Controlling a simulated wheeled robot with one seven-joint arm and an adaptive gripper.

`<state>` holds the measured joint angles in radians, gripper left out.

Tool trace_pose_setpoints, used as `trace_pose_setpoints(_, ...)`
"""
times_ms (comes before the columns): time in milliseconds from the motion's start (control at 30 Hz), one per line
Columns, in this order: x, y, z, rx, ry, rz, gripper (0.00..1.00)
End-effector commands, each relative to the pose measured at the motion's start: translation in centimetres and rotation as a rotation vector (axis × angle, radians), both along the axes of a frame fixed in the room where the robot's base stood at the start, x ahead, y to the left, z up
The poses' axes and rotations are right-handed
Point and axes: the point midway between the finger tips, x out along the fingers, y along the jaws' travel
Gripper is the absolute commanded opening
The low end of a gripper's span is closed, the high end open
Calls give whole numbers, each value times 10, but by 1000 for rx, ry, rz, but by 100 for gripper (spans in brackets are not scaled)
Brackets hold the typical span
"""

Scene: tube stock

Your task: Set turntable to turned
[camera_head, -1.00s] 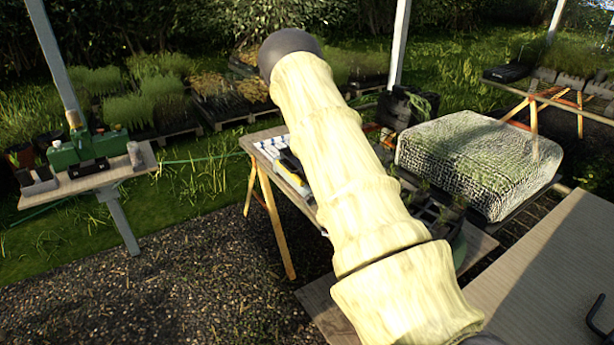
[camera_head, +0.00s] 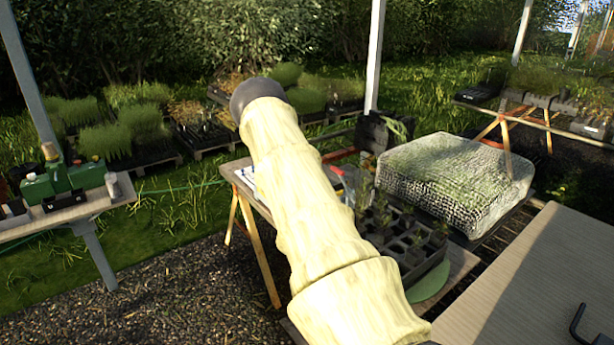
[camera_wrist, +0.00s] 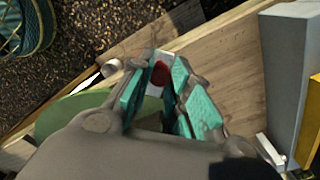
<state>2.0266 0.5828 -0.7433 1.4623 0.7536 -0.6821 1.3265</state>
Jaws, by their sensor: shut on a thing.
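The turntable appears to be the green disc (camera_head: 432,283) on the wooden work table, its edge showing beneath a black cell tray (camera_head: 412,262) of seedlings. My pale arm hides much of the table in the head view. A green round surface also shows at the left in the wrist view (camera_wrist: 68,112), partly behind my gripper. My gripper (camera_wrist: 163,78), with teal finger pads, is shut on a small pale piece with a red spot (camera_wrist: 160,73). What this piece belongs to is hidden. My gripper is out of sight in the head view.
A mesh-covered block (camera_head: 455,180) stands right of the work table. A bare grey tabletop (camera_head: 530,285) with a black handle fills the lower right. A side bench (camera_head: 75,212) with a green device is at left. The wrist view shows a grey block (camera_wrist: 290,75) at right.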

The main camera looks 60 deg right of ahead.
Motion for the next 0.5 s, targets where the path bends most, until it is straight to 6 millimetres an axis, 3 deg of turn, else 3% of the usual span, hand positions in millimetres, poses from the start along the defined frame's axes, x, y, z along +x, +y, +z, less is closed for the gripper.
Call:
trace_pose_setpoints(233,2,-6,3,-15,-5,0,0)
trace_pose_setpoints(267,2,-7,3,-15,-5,0,25)
trace_pose_setpoints(333,2,-6,4,-15,-5,1,37)
trace_pose_setpoints(367,2,-6,3,-14,-4,1,42)
trace_pose_setpoints(500,3,-4,3,-12,-3,2,42)
